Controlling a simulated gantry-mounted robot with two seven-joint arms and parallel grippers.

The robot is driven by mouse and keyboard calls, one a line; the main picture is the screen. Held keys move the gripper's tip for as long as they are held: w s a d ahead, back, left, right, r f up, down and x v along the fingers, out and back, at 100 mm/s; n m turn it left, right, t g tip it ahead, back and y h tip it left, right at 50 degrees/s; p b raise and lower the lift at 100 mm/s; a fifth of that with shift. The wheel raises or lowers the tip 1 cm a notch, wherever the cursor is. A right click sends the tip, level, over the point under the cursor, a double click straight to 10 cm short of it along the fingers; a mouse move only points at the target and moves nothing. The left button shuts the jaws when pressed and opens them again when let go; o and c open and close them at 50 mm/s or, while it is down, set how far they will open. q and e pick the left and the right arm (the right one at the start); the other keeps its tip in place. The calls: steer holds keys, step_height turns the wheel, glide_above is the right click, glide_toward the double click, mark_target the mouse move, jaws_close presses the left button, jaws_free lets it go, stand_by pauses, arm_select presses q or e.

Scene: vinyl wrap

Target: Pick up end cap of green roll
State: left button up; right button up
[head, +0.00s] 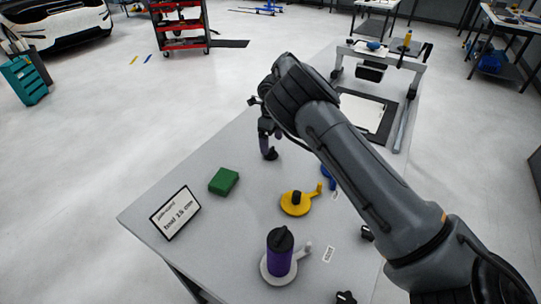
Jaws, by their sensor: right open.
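My right arm reaches in from the right across the table. My right gripper (268,141) is open near the table's left edge, pointing down; a dark purplish piece shows at it, and I cannot tell what that is. I see no green roll for certain; the arm may hide it. A green block (223,181) lies on the table, nearer than the gripper. Loose black caps lie at the front right, one (367,233) beside the arm and one (346,297) at the bottom edge. My left gripper is not in view.
A purple roll (280,260) with a black top stands on a white holder. A yellow holder (296,206) bears a black piece. A blue holder (328,180) is partly behind my arm. A sign (176,213) stands at the left edge of the table (235,225).

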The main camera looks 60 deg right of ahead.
mark_target(271, 149)
step_height(271, 149, down, 4)
steer(key=shift+w+a+f+b, duration=0.1)
steer(key=shift+a+f+b, duration=0.1)
steer(key=shift+b, duration=0.4)
steer(key=c, duration=1.1)
